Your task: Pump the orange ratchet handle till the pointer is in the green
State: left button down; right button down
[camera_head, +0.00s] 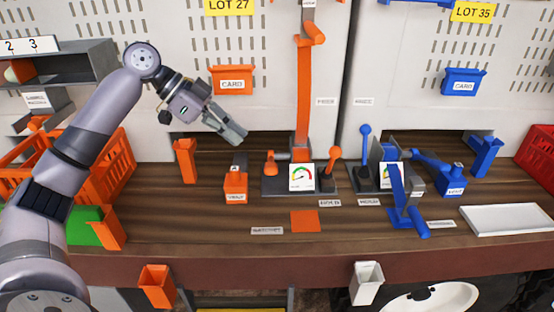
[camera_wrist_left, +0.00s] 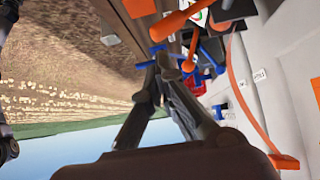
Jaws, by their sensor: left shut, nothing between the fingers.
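A gauge (camera_head: 301,178) with a white face and a coloured arc stands on a dark base at the bench's middle; its pointer is too small to read. A short orange lever (camera_head: 330,168) stands tilted to the right of the gauge. Another orange knobbed handle (camera_head: 270,161) stands to its left. I cannot tell for certain which is the ratchet handle. My left gripper (camera_head: 239,138) is shut and empty, in the air left of the gauge and apart from both handles. In the left wrist view its fingers (camera_wrist_left: 161,62) point toward orange and blue handles.
A tall orange strip (camera_head: 304,95) rises behind the gauge. An orange vent box (camera_head: 235,186) and an orange post (camera_head: 186,160) stand left of it. Blue equipment (camera_head: 408,205) fills the right side. A white tray (camera_head: 508,220) lies at the far right. The bench front is mostly clear.

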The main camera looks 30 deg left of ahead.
dwell(0.3)
pick_arm(q)
jog(key=w+a+r+n+g+h+p, duration=0.1)
jog(key=w+a+r+g+h+p, duration=0.1)
jog(key=w+a+r+g+p, duration=0.1)
jog(key=shift+w+a+r+n+p, duration=0.2)
jog(key=shift+w+r+n+p, duration=0.35)
jog(key=shift+w, duration=0.7)
